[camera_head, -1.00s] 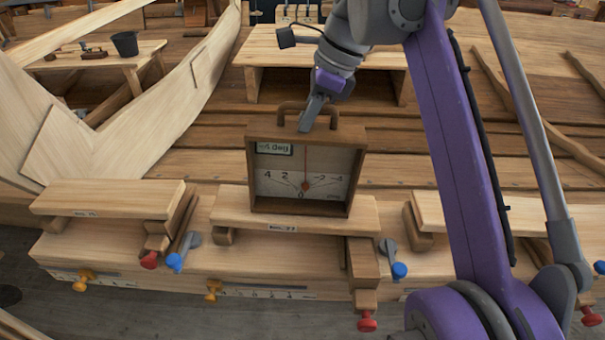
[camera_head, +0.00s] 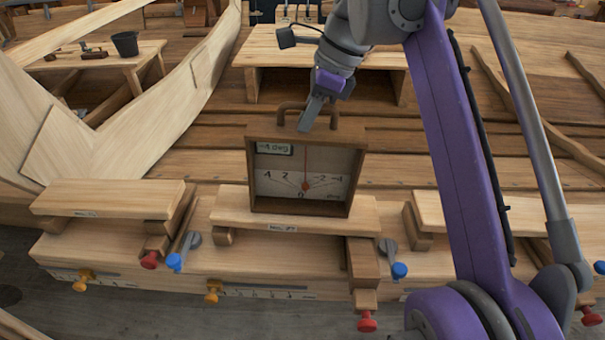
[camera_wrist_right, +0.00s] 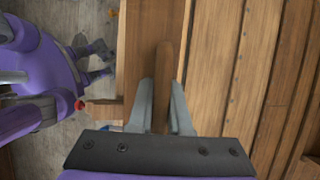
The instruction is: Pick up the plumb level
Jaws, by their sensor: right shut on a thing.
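The plumb level (camera_head: 258,180) is a square brown wooden box with a pale scale face, a red pointer line and a small digital readout. It stands upright on the middle wooden block (camera_head: 255,205) in the head view. An arched wooden handle (camera_head: 285,108) rises from its top. My right gripper (camera_head: 308,120) is at the handle, coming down from above. In the right wrist view the two fingers (camera_wrist_right: 161,110) are shut on the handle bar (camera_wrist_right: 163,75), one on each side.
Similar wooden blocks stand on the left (camera_head: 110,196) and on the right (camera_head: 430,212). Blue, red and yellow knobs line the front. A bench (camera_head: 265,48) stands behind. A dark bucket (camera_head: 125,44) sits on a small table at the far left.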

